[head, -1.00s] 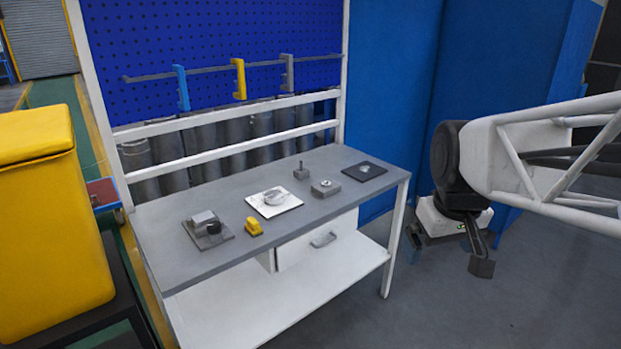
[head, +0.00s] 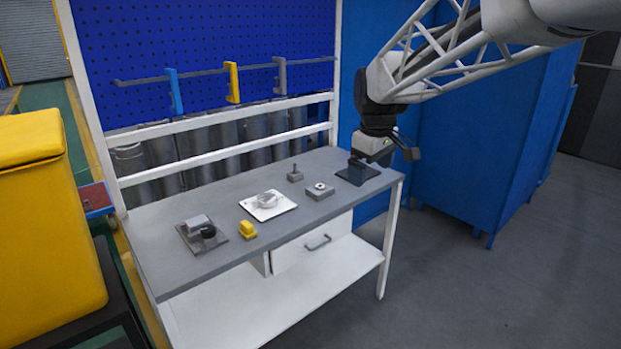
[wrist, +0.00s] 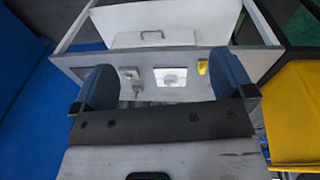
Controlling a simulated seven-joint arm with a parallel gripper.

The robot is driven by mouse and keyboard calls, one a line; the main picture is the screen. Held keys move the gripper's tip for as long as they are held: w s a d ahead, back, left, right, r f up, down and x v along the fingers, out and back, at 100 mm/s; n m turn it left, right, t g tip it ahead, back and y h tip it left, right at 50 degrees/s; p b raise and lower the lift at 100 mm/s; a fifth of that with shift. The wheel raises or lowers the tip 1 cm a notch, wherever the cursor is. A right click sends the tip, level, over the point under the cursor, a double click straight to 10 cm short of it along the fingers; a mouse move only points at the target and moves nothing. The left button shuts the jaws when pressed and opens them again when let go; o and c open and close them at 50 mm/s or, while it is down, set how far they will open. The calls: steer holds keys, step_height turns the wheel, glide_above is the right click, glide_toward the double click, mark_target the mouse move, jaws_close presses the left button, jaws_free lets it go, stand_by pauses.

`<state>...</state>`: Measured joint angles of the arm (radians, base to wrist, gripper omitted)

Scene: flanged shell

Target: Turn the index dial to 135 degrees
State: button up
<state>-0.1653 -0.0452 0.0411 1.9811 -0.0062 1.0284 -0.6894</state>
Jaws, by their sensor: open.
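The index dial (head: 267,199) looks like a pale round knob on a white square plate (head: 285,209), flat near the middle of the grey bench top. Its angle marks are too small to read. In the wrist view the dial (wrist: 171,79) shows between the fingers, some distance beyond them. My gripper (wrist: 165,88) is open and empty, with its two blue-grey fingers spread. In the head view my gripper (head: 408,153) hangs over the bench's right end, well right of the dial and apart from it.
On the bench (head: 205,262) stand a grey block fixture (head: 198,229), a yellow block (head: 247,229), a grey block with a hole (head: 319,190), a small pegged block (head: 295,174) and a dark pad (head: 352,178). A rail with coloured brackets (head: 232,83) runs behind.

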steer(key=w+a+f+n, duration=0.25)
steer(key=w+a, duration=0.45)
steer(key=w, duration=0.5)
steer(key=n+g, duration=0.2)
steer(key=n, duration=1)
glide_above(268, 197)
step_height(268, 197, down, 22)
steer(key=shift+r, duration=0.15)
steer(key=shift+f, duration=3.9)
steer(key=shift+c, duration=0.5)
